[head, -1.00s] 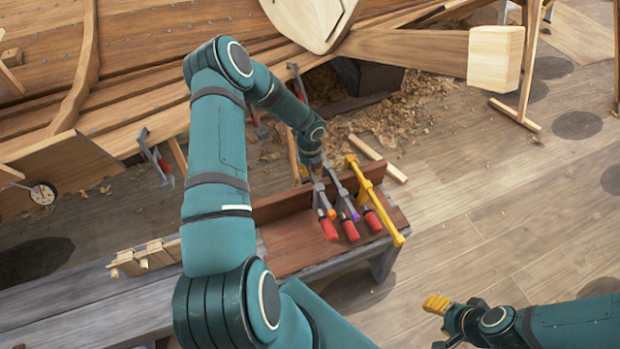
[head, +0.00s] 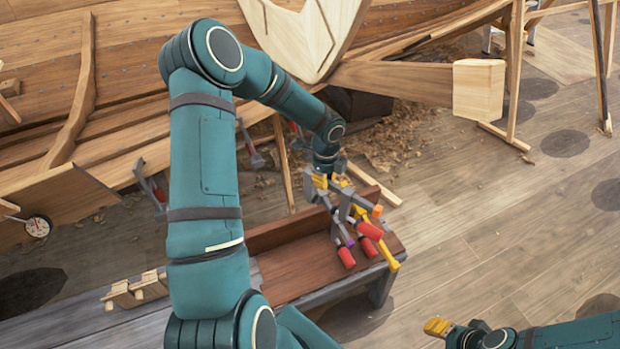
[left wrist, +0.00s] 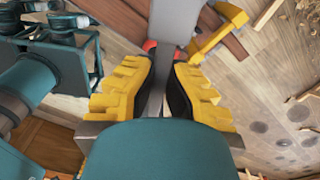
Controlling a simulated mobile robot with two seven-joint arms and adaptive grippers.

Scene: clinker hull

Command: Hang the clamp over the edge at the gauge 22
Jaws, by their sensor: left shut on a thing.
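My left gripper (head: 332,184) is shut on a grey bar clamp with an orange collar and red handle (head: 369,230), held just above the wooden rack on the bench. In the left wrist view the clamp's grey bar (left wrist: 174,22) shows between the yellow fingers (left wrist: 160,88). A round white dial gauge (head: 38,226) stands at the far left by the hull's lower plank; its reading is too small to make out. The hull's lower edge (head: 118,172) runs behind my left arm. My right gripper (head: 440,327) is at the lower right, away from the clamps; its opening is unclear.
A purple-collared clamp (head: 346,256) and a yellow clamp (head: 391,263) remain at the rack (head: 295,268). Other clamps hang along the hull edge, one at the left (head: 151,188). Wooden blocks (head: 137,290) lie on the bench. The floor at right is mostly clear.

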